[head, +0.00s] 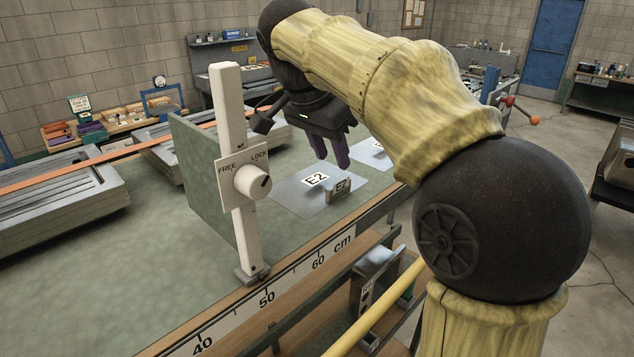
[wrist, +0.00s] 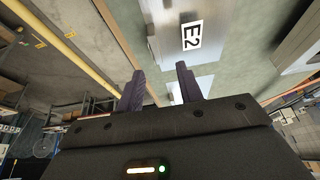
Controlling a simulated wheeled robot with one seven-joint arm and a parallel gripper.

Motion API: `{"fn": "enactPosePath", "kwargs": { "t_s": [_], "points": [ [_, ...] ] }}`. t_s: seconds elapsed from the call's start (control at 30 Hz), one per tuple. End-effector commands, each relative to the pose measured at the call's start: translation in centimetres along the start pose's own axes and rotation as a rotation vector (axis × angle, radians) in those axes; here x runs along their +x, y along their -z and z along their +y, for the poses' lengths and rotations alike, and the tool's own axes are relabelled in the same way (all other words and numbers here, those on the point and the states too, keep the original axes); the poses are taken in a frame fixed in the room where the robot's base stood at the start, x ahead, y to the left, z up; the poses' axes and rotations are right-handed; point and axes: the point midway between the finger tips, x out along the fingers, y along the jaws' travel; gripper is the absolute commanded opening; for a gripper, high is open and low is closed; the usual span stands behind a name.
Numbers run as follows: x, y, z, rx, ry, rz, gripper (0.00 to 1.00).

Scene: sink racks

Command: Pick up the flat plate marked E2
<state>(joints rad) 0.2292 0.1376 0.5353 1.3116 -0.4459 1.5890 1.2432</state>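The flat plate marked E2 (head: 301,201) lies on the green bench top in the head view, a pale grey sheet with a white E2 label. A small upright tab, also marked E2 (head: 341,188), stands at its front right side. The plate also shows at the top of the wrist view (wrist: 170,28), its label turned sideways. My gripper (head: 332,160) hangs above the plate, its dark purple fingers pointing down. In the wrist view the two fingers (wrist: 160,78) stand apart with nothing held between them. The gripper looks clear of the plate.
A white post with a FREE/LOCK knob (head: 252,181) and a green upright panel (head: 205,170) stand left of the plate. A ruler (head: 292,280) runs along the bench's front edge. Another labelled plate (head: 378,160) lies behind to the right. Slotted grey racks (head: 50,205) are at left.

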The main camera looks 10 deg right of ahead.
Motion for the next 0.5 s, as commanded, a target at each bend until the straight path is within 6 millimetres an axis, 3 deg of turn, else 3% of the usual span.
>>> {"fn": "enactPosePath", "kwargs": {
  "t_s": [0.5],
  "points": [
    [0.90,-0.09,0.13,0.000,-0.002,-0.001,0.36]
  ]
}}
